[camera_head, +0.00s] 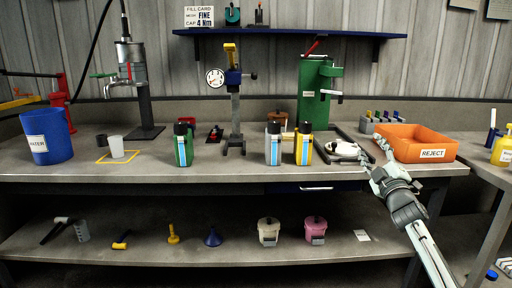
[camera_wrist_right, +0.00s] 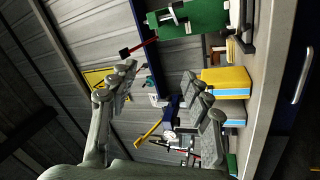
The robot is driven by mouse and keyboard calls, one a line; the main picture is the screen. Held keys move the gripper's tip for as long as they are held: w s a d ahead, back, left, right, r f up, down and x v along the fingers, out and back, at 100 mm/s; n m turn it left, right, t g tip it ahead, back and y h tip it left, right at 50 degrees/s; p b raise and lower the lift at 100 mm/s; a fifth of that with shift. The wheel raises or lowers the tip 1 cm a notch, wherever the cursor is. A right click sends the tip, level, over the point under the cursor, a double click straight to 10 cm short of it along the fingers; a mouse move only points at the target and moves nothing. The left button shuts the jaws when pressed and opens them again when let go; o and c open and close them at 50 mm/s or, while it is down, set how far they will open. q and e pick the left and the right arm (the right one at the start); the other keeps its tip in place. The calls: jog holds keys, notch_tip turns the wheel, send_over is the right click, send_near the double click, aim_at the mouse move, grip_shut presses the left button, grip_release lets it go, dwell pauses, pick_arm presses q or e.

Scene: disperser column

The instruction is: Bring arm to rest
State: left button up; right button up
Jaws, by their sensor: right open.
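My right arm comes in from the lower right in the head view. Its gripper (camera_head: 374,163) is open and empty, in front of the bench edge between the white object (camera_head: 342,148) on a dark tray and the orange REJECT bin (camera_head: 414,144). In the right wrist view the gripper's fingers (camera_wrist_right: 162,88) are spread wide with nothing between them. The view there is turned sideways, with the bench to the right. My left gripper is in neither view.
On the bench (camera_head: 245,172) stand a blue WATER bucket (camera_head: 48,137), a white cup (camera_head: 116,147), green (camera_head: 183,146), grey (camera_head: 273,145) and yellow (camera_head: 303,146) bottles, and a green machine (camera_head: 313,92). A lower shelf (camera_head: 190,242) holds tubs and tools. A side table stands at right.

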jog(key=s+d+f+m+g+h, duration=0.1)
jog(key=d+f+m+g+h, duration=0.15)
jog(key=f+m+g, duration=0.5)
jog(key=s+d+f+m+g+h, duration=0.15)
jog(key=d+f+m, duration=0.25)
jog(key=f, duration=0.6)
jog(key=s+a+f+g, duration=0.2)
jog(key=s+f, duration=0.3)
jog(key=f, duration=0.4)
jog(key=s+a+f+g, duration=0.1)
jog(key=s+f, duration=0.4)
jog(key=f, duration=0.4)
jog(key=s+a+f+g, duration=0.2)
jog(key=s+f, duration=0.7)
jog(key=s, duration=0.5)
jog(key=s+a+f+g+y, duration=0.1)
jog(key=s+a+f+g, duration=0.1)
jog(key=s+f, duration=0.7)
jog(key=s+a+f+g+y, duration=0.1)
jog(key=s+a+f+g, duration=0.2)
jog(key=s+f, duration=0.6)
jog(key=s+a+n, duration=0.1)
jog(key=s, duration=0.9)
jog(key=shift+a+f, duration=0.3)
jog(key=shift+a, duration=0.05)
